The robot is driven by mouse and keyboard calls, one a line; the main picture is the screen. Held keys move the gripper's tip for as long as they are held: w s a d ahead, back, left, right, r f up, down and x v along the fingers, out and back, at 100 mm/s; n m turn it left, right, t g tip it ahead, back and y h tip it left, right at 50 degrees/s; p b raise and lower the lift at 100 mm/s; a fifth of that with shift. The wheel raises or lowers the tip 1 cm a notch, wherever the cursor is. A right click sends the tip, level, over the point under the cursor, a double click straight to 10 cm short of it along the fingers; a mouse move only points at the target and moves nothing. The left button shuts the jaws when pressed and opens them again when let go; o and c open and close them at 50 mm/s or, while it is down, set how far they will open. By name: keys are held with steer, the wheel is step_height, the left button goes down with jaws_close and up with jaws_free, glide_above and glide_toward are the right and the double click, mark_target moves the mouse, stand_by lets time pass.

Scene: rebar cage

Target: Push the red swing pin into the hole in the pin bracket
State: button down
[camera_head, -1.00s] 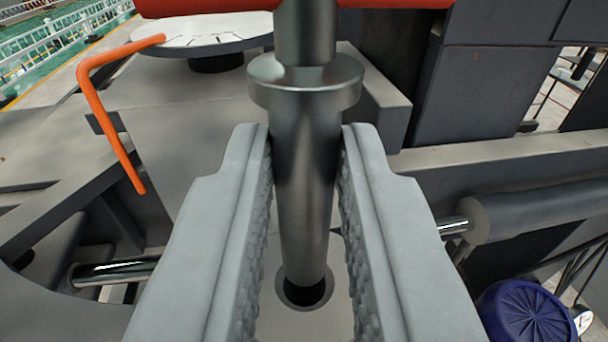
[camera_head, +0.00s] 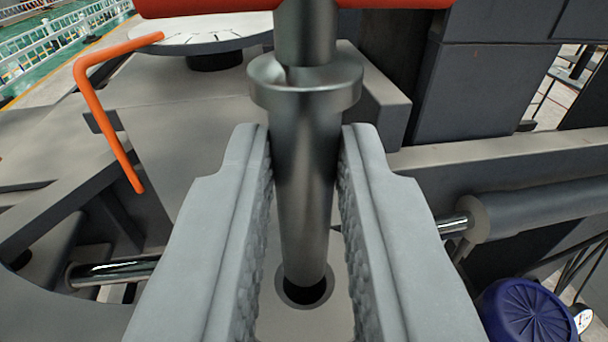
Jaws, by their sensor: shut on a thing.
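The swing pin (camera_head: 308,190) is a grey metal shaft with a wide collar (camera_head: 305,85) and a red crossbar (camera_head: 395,3) at the top edge of the view. My gripper (camera_head: 306,150) is shut on the shaft below the collar, one grey ridged jaw on each side. The pin's lower end is over the round dark hole (camera_head: 308,296) in the grey pin bracket (camera_head: 275,322). A dark crescent of the hole shows in front of the tip. I cannot tell whether the tip is just above the hole or slightly inside it.
A bent orange rod (camera_head: 100,110) stands at the left, near a round marked plate (camera_head: 200,38). A grey cylinder (camera_head: 540,208) lies at the right, above a blue ribbed cap (camera_head: 530,312). Dark blocks (camera_head: 490,90) rise behind at the right.

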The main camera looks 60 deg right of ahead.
mark_target(305, 285)
steer(key=shift+f, duration=3.4)
steer(key=c, duration=1.3)
jaws_free()
steer(key=shift+o, duration=0.2)
steer(key=shift+a, duration=0.1)
steer(key=f+v, duration=0.1)
steer(key=v, duration=1.6)
steer(key=shift+r, duration=0.4)
steer(key=shift+a, duration=0.1)
